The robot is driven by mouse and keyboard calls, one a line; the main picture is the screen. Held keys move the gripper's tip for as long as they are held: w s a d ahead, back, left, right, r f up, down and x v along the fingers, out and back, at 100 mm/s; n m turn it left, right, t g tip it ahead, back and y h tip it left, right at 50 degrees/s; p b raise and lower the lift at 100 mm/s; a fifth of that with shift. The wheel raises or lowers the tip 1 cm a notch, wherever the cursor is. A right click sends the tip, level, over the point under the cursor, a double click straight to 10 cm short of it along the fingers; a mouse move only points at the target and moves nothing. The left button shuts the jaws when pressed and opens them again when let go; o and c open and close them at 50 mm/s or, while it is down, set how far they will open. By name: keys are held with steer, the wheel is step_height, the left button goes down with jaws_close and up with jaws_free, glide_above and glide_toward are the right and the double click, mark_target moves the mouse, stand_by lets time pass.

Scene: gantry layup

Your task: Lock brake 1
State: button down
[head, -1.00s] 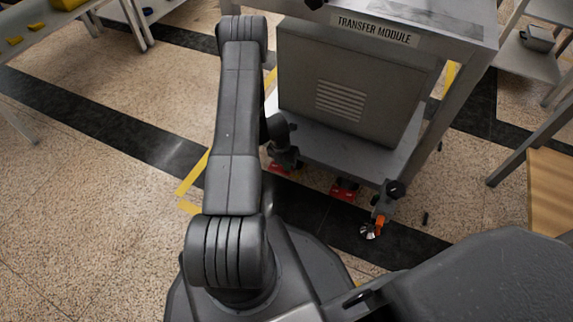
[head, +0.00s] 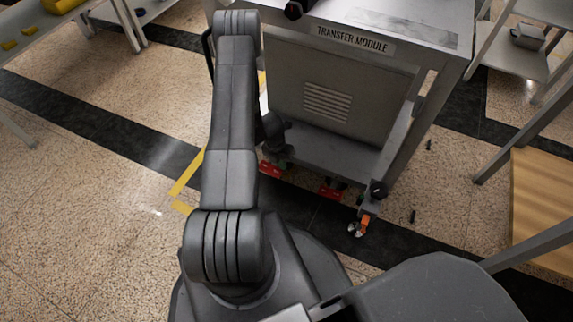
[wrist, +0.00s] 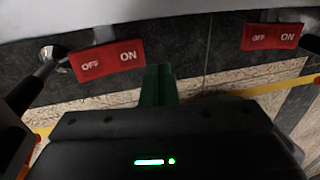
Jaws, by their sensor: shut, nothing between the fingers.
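Two red brake pedals marked OFF and ON show under the transfer module's lower edge. In the wrist view the left pedal (wrist: 108,60) is at upper left and the right pedal (wrist: 271,37) at upper right. In the head view they are small red patches, the left one (head: 270,169) and the right one (head: 331,189). Which is brake 1 cannot be told. My gripper (wrist: 158,75) is shut and empty, its green fingers together between the pedals, just right of the left one. Contact with it cannot be told. In the head view my gripper (head: 283,163) is partly hidden.
The transfer module (head: 330,95) is a grey cart with a lower shelf. An orange caster part (head: 365,222) is at its near right corner. A wooden-topped surface (head: 540,205) stands at right. Speckled floor (head: 90,220) at left is clear.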

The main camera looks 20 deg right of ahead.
step_height(320, 180, up, 9)
steer(key=s+d+p, duration=0.1)
steer(key=p, duration=0.1)
steer(key=shift+s+p, duration=0.15)
steer(key=shift+p, duration=0.15)
steer(key=shift+f, duration=0.1)
